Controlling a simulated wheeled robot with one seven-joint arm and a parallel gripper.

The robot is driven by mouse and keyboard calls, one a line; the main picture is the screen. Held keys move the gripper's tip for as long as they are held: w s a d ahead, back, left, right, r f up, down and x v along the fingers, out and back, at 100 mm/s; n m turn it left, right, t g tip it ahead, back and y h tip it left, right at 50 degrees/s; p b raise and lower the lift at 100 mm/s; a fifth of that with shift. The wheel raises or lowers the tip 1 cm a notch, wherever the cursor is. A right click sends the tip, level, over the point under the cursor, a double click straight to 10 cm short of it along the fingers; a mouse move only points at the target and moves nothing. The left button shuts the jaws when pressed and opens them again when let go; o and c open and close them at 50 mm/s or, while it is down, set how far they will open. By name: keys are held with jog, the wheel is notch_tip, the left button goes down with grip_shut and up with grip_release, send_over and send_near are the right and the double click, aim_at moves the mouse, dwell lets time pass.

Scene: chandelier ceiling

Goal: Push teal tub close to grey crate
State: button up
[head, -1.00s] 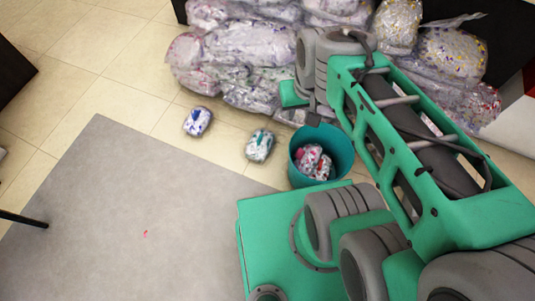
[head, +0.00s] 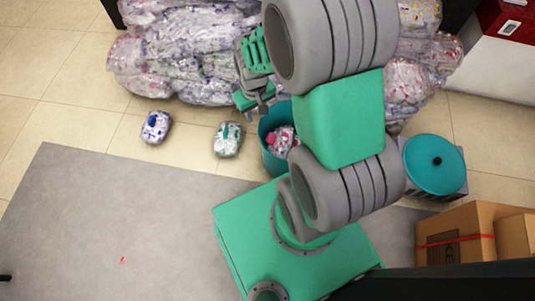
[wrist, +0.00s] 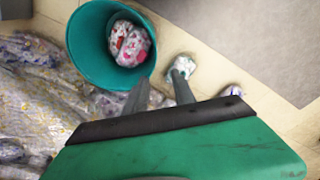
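The teal tub (head: 268,160) stands upright on the tiles beside the grey mat, partly hidden behind my arm in the head view. It holds red-and-white packages. The wrist view shows the tub (wrist: 84,48) at the upper left, with its open mouth visible. My gripper (head: 262,106) is just behind the tub's far left rim in the head view. In the wrist view my gripper (wrist: 161,77) has two empty fingers with a gap between them, beside the tub; contact is unclear. A grey box (head: 456,188), possibly the grey crate, sits under a round teal lid at the right.
Wrapped bundles (head: 180,55) are piled along the back. A blue-marked packet (head: 156,127) and a teal-marked packet (head: 228,139) lie left of the tub. Cardboard boxes (head: 455,235) stand at the lower right. The grey mat (head: 110,215) is mostly clear.

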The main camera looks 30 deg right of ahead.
aim_at(267, 149)
jog(key=shift+n+g, duration=0.4)
jog(key=shift+g, duration=0.2)
jog(key=d+f+b, duration=0.1)
jog(key=f, duration=0.6)
jog(key=s+d+f+b, duration=0.1)
jog(key=f+b, duration=0.1)
jog(key=f, duration=0.6)
jog(key=s+f+b, duration=0.1)
jog(key=f+b, duration=0.1)
jog(key=f, duration=0.5)
jog(key=shift+s+d+f, duration=0.25)
jog(key=shift+d, duration=0.15)
notch_tip(267, 149, down, 8)
jog(key=b, duration=0.4)
jog(key=shift+d+r, duration=0.1)
jog(key=shift+d, duration=0.05)
grip_shut()
